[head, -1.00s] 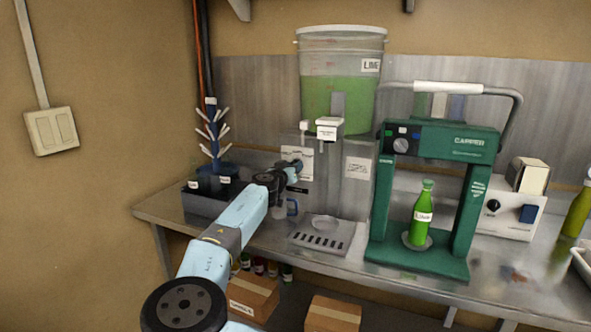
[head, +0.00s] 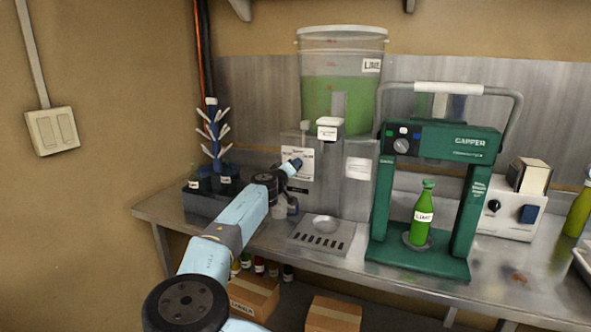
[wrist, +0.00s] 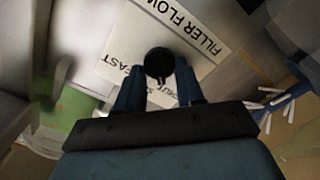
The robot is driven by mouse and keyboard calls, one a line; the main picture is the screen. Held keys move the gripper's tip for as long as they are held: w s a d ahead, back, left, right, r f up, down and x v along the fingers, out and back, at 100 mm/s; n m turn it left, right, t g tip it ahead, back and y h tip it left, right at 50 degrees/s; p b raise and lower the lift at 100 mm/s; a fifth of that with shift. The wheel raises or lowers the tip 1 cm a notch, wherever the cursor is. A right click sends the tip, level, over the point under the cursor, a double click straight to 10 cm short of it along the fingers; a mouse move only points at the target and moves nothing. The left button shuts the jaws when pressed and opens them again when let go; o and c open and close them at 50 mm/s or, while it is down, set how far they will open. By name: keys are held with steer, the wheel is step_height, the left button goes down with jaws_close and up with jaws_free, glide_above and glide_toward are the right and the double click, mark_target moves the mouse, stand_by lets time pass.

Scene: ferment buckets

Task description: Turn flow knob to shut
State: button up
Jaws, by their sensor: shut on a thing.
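The flow knob (wrist: 158,63) is a round black knob on a white label plate (wrist: 205,38) that reads FILLER FLOW, with FAST and what looks like SHUT beside the knob. My gripper (wrist: 159,82) is shut on the knob, with one blue finger on each side of it. A bucket of green liquid (head: 340,95) marked LIME stands on the filler.
A green capper (head: 440,140) with a green bottle (head: 423,215) stands to the right. A slotted drip tray (head: 322,237) lies before the filler. A dark bin (head: 205,207) and a blue drying rack (head: 212,140) are at left. The bench edge is close below my arm.

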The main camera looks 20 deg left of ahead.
stand_by(0.3)
steer(key=o, duration=1)
steer(key=s+a, duration=0.1)
steer(key=s, duration=1.2)
steer(key=shift+s, duration=0.35)
steer(key=shift+f, duration=0.1)
